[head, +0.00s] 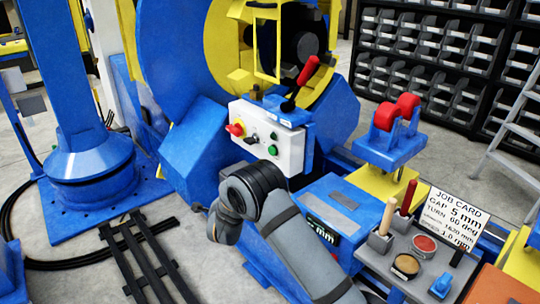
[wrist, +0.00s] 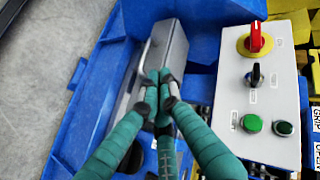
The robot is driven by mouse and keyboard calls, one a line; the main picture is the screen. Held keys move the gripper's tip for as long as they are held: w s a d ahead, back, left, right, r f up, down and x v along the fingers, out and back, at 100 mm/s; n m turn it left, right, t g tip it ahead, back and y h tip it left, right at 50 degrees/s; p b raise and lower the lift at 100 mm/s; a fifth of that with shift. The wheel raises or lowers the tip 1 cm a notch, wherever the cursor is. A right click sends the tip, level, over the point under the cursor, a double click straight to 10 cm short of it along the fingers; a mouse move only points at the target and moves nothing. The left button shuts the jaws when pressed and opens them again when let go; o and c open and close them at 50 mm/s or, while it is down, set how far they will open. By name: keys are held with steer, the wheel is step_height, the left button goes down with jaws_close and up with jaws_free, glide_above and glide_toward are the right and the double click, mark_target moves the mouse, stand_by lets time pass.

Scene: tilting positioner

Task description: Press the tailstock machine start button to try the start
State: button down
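A pale control panel (head: 281,131) is fixed to the blue machine's front in the head view, and it also shows at right in the wrist view (wrist: 274,84). It carries a red knob on a yellow ring (wrist: 255,40), a black selector (wrist: 254,76), a bright green button (wrist: 252,123) and a darker green button (wrist: 284,128). Its small labels are unreadable. My gripper (wrist: 160,82) has its teal fingers drawn together, with nothing visible between them. It appears left of the panel, over a grey metal block (wrist: 172,55), apart from the buttons. The gripper's fingers are hidden in the head view.
A red-handled lever (head: 307,71) stands above the panel near the yellow frame. At right are red rollers (head: 408,105) on a blue stand, a job card (head: 455,215) and a grey tool tray (head: 415,280). Parts bins (head: 430,60) line the back.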

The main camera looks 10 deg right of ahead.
mark_target(272, 151)
steer(key=w+d+r+m+t+h, duration=0.1)
steer(key=d+r+m+t+h, duration=0.1)
steer(key=r, duration=0.4)
steer(key=w+d+r+m+t+h, duration=0.1)
steer(key=d+r+m+t, duration=0.1)
steer(key=r+m, duration=0.3)
steer(key=shift+d+r+h, duration=0.4)
steer(key=shift+d+r, duration=0.35)
steer(key=shift+w, duration=0.1)
steer(key=w+d+p, duration=0.2)
steer(key=w+d, duration=0.2)
steer(key=d, duration=0.4)
steer(key=shift+w+d+f+b, duration=0.1)
steer(key=shift+d+f+b, duration=0.1)
steer(key=shift+b, duration=0.35)
